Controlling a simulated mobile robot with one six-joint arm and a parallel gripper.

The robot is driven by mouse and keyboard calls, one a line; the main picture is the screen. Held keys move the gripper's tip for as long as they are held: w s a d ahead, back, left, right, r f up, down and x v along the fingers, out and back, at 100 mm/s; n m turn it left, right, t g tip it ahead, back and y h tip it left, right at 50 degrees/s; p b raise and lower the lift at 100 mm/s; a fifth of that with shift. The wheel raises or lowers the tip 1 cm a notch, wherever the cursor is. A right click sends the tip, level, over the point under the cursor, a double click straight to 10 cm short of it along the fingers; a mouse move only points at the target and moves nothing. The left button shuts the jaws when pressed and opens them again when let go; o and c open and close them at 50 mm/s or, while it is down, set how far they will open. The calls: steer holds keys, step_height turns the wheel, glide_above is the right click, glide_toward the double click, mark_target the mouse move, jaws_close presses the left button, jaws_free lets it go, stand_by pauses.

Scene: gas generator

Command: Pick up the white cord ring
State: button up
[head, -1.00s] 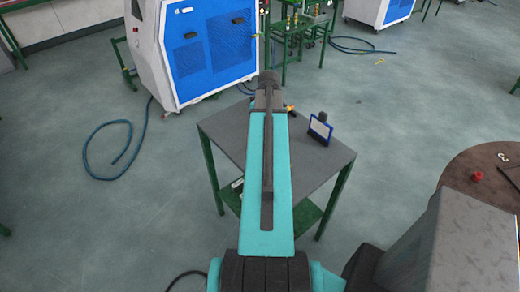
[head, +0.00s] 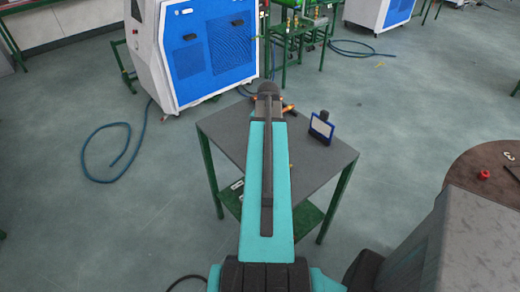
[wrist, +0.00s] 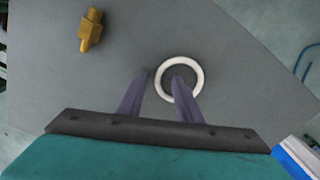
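The white cord ring (wrist: 164,68) lies flat on the grey tabletop (wrist: 225,50) in the wrist view. My gripper (wrist: 162,78) is open above it, with two dark purple fingers apart. The right finger overlaps the ring and its tip appears over the ring's middle. The left finger is just outside the ring's left side. The left rim shows between the fingers, and I cannot tell whether either finger touches the ring. In the head view the ring is not visible, and my arm covers the middle of the table.
A brass fitting (wrist: 90,31) lies on the table, left of the ring in the wrist view. A blue-framed device (head: 321,128) stands near the table's right back edge in the head view. The table's right front (head: 320,170) is clear. A blue-white machine (head: 205,50) stands behind.

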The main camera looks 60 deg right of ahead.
stand_by(0.3)
jaws_close()
steer(key=shift+r, duration=0.15)
stand_by(0.3)
step_height(320, 180, up, 10)
steer(key=b, duration=0.2)
steer(key=shift+b, duration=0.35)
stand_by(0.8)
